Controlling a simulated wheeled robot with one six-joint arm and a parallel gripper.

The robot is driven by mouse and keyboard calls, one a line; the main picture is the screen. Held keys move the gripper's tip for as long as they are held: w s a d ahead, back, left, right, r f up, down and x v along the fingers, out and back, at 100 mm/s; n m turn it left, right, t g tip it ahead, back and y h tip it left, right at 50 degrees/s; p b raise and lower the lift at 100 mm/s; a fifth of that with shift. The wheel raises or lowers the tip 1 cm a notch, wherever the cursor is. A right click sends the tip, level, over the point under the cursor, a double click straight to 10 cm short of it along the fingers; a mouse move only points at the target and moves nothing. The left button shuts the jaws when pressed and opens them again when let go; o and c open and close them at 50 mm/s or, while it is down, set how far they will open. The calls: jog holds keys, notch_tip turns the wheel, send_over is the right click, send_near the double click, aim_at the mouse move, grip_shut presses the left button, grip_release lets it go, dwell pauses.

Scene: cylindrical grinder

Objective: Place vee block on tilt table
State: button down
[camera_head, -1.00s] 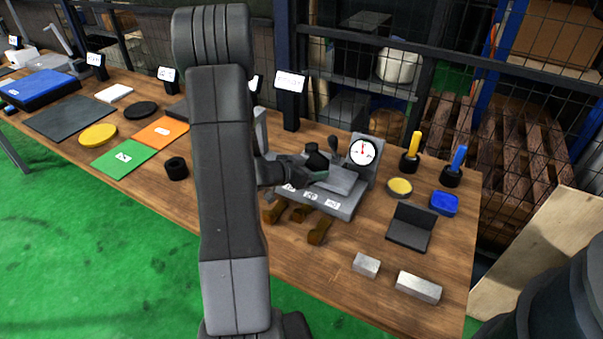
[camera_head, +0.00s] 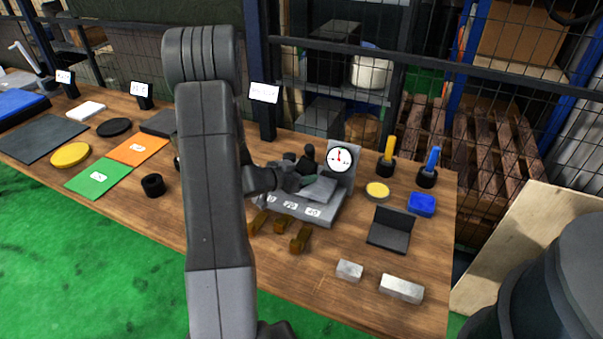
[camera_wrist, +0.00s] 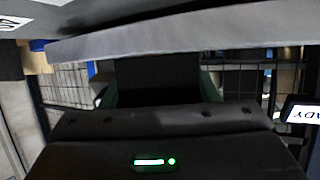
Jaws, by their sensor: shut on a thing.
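The tilt table (camera_head: 274,208) is a grey base on the bench, with white number labels along its front and a raised grey plate (camera_head: 319,190). A dial gauge stands at its right rear. My gripper (camera_head: 288,180) is over its left part, partly behind my arm. In the wrist view, my gripper is shut on a dark block (camera_wrist: 157,80) between green-edged fingers; I take this to be the vee block. Its groove and underside are hidden. A grey slab crosses the top of that view. I cannot tell whether the block touches the table.
Brown levers (camera_head: 300,238) stick out in front of the tilt table. A dark L-shaped stand (camera_head: 388,236), two metal blocks (camera_head: 401,288), a blue box (camera_head: 421,204) and a yellow disc (camera_head: 377,192) are to the right. A black ring (camera_head: 153,185) and coloured mats lie left. A mesh fence stands behind.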

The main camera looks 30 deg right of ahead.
jog(key=c, duration=0.5)
grip_release()
jog(key=shift+r, duration=0.15)
jog(key=v, duration=1.2)
jog(key=shift+b, duration=0.3)
jog(key=x, duration=1.2)
jog(key=shift+d+f, duration=0.1)
jog(key=shift+f, duration=0.35)
jog(key=shift+s+a+r, duration=0.15)
jog(key=shift+a+r, duration=0.4)
jog(key=shift+r, duration=0.1)
jog(key=shift+s+a, duration=0.1)
jog(key=shift+a, duration=0.25)
